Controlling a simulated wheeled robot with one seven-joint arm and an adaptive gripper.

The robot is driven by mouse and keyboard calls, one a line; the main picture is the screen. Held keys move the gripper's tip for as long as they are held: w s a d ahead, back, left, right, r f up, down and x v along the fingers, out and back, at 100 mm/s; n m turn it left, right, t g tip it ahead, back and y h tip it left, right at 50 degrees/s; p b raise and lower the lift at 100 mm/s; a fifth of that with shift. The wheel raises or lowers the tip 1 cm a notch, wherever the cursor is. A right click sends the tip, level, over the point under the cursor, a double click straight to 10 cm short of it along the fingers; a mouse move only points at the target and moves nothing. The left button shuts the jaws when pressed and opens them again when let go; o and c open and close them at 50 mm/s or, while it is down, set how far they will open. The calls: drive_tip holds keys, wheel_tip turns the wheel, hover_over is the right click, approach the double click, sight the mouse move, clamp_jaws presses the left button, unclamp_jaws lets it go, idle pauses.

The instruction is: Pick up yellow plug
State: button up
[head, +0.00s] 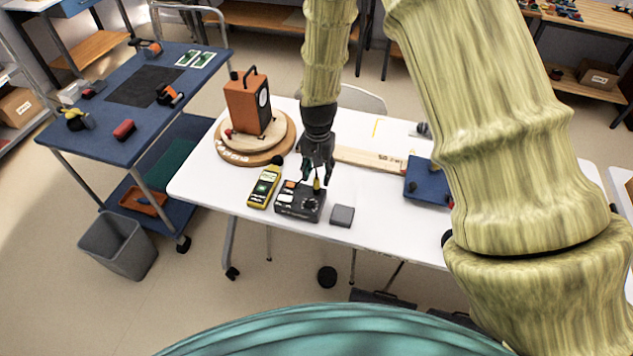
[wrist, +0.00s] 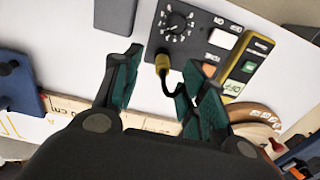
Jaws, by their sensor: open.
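The yellow plug (head: 317,187) stands at the top of a dark control box (head: 290,209) with a dial, on the white table. In the wrist view the plug (wrist: 162,63) shows at the edge of the box (wrist: 194,30), and a black cable curves from it toward my gripper. My gripper (head: 317,179) points down over the box, close to the plug. In the wrist view my gripper (wrist: 157,75) is open and empty, with the plug seen between and just beyond its fingertips. I cannot tell whether a finger touches the cable.
A yellow meter (head: 264,187) lies left of the box, and a small grey block (head: 342,215) lies right. An orange speaker (head: 246,103) stands on a round wooden base behind left.

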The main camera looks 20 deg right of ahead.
sight(317, 178)
drive_tip(key=shift+w+a+f+p, duration=0.15)
drive_tip(key=shift+f+p, duration=0.3)
drive_tip(key=shift+f, duration=0.25)
drive_tip(key=shift+w+d+f+p, duration=0.1)
drive_tip(key=shift+f+p, duration=0.35)
drive_tip(key=shift+f, duration=0.2)
drive_tip(key=shift+f+p, duration=0.3)
drive_tip(key=shift+f, duration=0.9)
clamp_jaws()
